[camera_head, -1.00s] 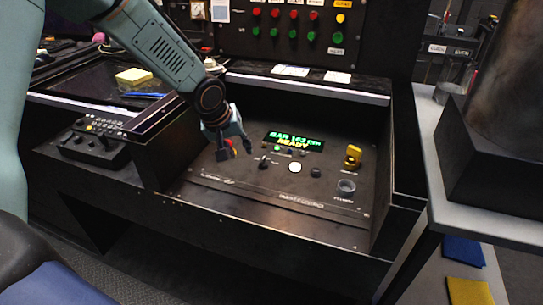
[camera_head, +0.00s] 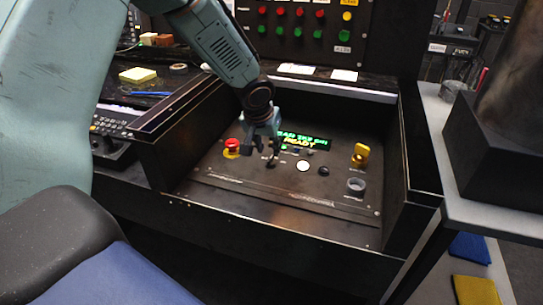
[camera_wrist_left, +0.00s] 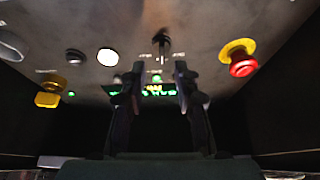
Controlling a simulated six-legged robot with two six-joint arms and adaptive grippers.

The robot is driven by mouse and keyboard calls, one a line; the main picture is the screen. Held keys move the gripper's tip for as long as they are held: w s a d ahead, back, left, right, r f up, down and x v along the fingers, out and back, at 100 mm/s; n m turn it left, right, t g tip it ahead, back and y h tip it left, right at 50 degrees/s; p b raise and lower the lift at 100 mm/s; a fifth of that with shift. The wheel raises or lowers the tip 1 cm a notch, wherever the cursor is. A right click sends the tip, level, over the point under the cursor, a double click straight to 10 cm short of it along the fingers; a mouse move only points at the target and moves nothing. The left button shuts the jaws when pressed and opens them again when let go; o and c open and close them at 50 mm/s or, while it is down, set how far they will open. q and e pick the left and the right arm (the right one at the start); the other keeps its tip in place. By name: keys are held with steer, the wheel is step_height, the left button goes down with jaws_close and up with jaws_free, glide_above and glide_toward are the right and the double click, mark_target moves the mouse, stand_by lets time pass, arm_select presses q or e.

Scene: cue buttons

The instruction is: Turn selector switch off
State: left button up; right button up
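The selector switch, a small black knob, sits on the sloped dark control panel, left of a white button, in the head view (camera_head: 271,162). In the left wrist view the selector switch (camera_wrist_left: 161,42) shows its narrow lever between small labels. My left gripper (camera_head: 266,150) is right over that knob and partly overlaps it in the head view. In the left wrist view its two fingers (camera_wrist_left: 155,72) are apart with nothing between them, and the knob lies just beyond the tips. I cannot tell whether they touch it. My right gripper is not in view.
A red emergency button (camera_head: 233,145) on a yellow base is left of the gripper. A white button (camera_head: 303,166), a black button (camera_head: 323,171) and a yellow switch (camera_head: 360,155) are to the right. A lit green display (camera_head: 303,141) is behind. Side walls enclose the panel.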

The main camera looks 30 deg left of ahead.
mark_target(270, 159)
arm_select(q)
steer(key=x, duration=0.4)
steer(key=shift+a+f, duration=0.2)
steer(key=shift+w+d+f+b, duration=0.1)
steer(key=shift+w+f+b, duration=0.1)
steer(key=shift+f+b, duration=0.1)
jaws_close()
